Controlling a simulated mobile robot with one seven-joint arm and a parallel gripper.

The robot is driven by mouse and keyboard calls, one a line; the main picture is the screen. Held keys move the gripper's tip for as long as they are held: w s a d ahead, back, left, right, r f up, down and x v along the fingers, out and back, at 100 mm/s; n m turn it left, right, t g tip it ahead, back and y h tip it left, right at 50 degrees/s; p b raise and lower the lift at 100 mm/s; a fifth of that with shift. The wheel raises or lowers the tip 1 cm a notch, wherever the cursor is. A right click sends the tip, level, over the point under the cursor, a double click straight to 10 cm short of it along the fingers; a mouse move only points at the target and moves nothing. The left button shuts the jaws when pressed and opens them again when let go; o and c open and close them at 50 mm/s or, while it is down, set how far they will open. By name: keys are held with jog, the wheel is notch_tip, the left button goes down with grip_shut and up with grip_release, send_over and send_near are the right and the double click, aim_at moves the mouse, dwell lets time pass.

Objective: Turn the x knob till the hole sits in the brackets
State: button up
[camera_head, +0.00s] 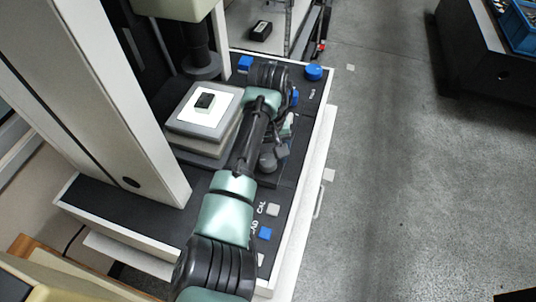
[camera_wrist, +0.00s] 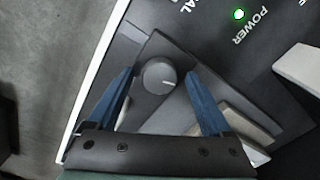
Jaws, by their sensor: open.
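In the wrist view, a round grey knob (camera_wrist: 158,77) with a white pointer line aimed right sits on the dark panel. My gripper (camera_wrist: 159,70) is open, with one blue finger on each side of the knob and visible gaps between. I cannot read a label that shows whether this is the x knob. In the head view, my gripper end is low over the console's right side, largely hidden by my arm. A small black block (camera_head: 205,101) lies on a white plate (camera_head: 208,118) on the grey stage. No hole or brackets can be made out.
The wrist view shows a lit green power lamp (camera_wrist: 239,14) and pale blocks at right. The console (camera_head: 322,105) also carries a blue knob (camera_head: 314,72) and buttons, including a blue one (camera_head: 265,233). A pale gantry column (camera_head: 105,90) stands left. Open floor (camera_head: 400,170) lies right.

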grip_shut()
jog(key=shift+m, duration=0.3)
jog(key=shift+r+m+p, duration=0.15)
jog(key=shift+m+p, duration=0.45)
jog(key=shift+m, duration=0.3)
jog(key=m+p, duration=0.1)
jog(key=m, duration=0.3)
jog(key=shift+m, duration=0.3)
jog(key=m+p, duration=0.1)
jog(key=m, duration=0.3)
jog(key=shift+w, duration=0.1)
jog(key=shift+m, duration=1.8)
